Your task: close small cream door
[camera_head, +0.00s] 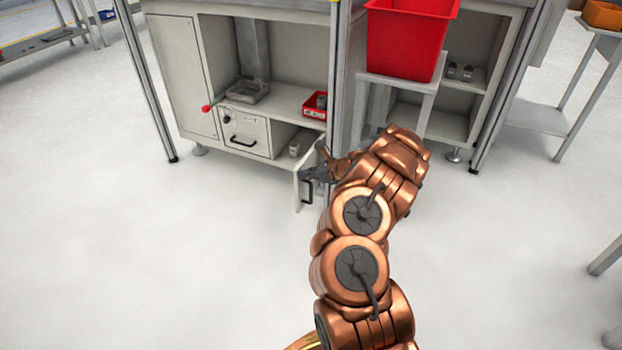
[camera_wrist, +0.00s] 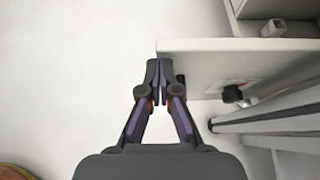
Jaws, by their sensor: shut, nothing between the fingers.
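The small cream door (camera_head: 301,192) stands swung open from the lower right of the cream cabinet, with a black handle (camera_head: 307,189) on its face. In the wrist view a cream panel (camera_wrist: 215,58), apparently this door, reaches in from the right. My gripper (camera_head: 311,173) is shut and empty, close to the open door. In the wrist view the fingertips (camera_wrist: 160,68) overlap the panel's left end; I cannot tell whether they touch it. My arm and gripper hide part of the door in the head view.
Beside the open compartment is a drawer (camera_head: 244,134) with a black handle. A small box (camera_head: 297,149) lies inside the compartment. A red bin (camera_head: 316,104) is on the shelf above. A metal post (camera_head: 340,75) and a large red crate (camera_head: 407,40) stand to the right. The floor in front is clear.

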